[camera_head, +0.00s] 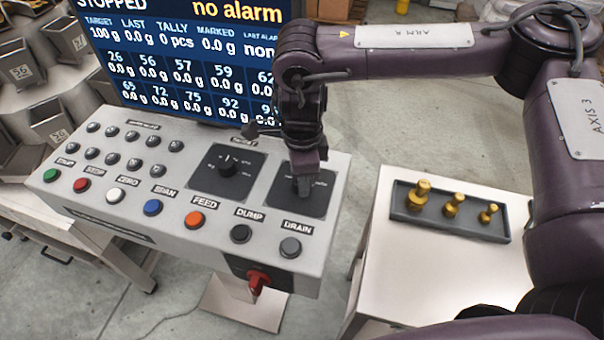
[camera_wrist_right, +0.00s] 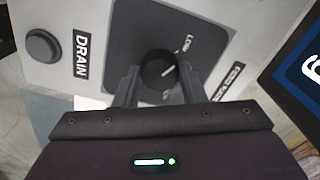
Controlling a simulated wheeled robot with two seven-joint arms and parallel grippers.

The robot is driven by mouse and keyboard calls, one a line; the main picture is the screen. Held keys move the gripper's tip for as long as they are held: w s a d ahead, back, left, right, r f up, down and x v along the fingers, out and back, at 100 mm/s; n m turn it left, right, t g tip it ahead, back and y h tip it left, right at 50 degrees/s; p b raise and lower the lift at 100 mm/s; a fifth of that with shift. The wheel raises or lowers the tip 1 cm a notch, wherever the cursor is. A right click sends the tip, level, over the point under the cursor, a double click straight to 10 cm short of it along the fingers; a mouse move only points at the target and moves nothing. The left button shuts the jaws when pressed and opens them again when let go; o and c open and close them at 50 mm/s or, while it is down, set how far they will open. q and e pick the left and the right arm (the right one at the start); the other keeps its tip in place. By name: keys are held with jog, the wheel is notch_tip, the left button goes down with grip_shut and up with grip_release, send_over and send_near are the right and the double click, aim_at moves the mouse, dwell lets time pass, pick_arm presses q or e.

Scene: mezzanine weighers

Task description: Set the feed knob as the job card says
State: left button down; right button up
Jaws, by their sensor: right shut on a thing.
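The right-hand black knob (camera_wrist_right: 157,70) sits on a dark square plate (camera_wrist_right: 125,25) of the control panel. In the wrist view its white pointer line slants toward the upper right, and the word LOW is printed beyond it. The plate's name label (camera_wrist_right: 230,80) is hard to read. My right gripper (camera_wrist_right: 158,88) is shut on this knob, one finger on each side. In the head view the gripper (camera_head: 304,188) covers most of the knob. A second black knob (camera_head: 228,168) is on the plate to its left. No job card can be made out. My left gripper is not in view.
The grey panel (camera_head: 130,215) has a row of coloured buttons, including an orange FEED button (camera_head: 194,219), and a red switch (camera_head: 258,280) below. The screen (camera_head: 180,60) behind reads STOPPED and no alarm. A side table (camera_head: 400,270) holds a tray (camera_head: 470,228) of brass weights.

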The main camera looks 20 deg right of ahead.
jog(key=o, duration=1)
jog(key=shift+r, duration=0.15)
jog(key=shift+r, duration=0.3)
notch_tip(320, 180, up, 7)
jog(key=shift+r+b, duration=0.1)
jog(key=shift+b, duration=0.2)
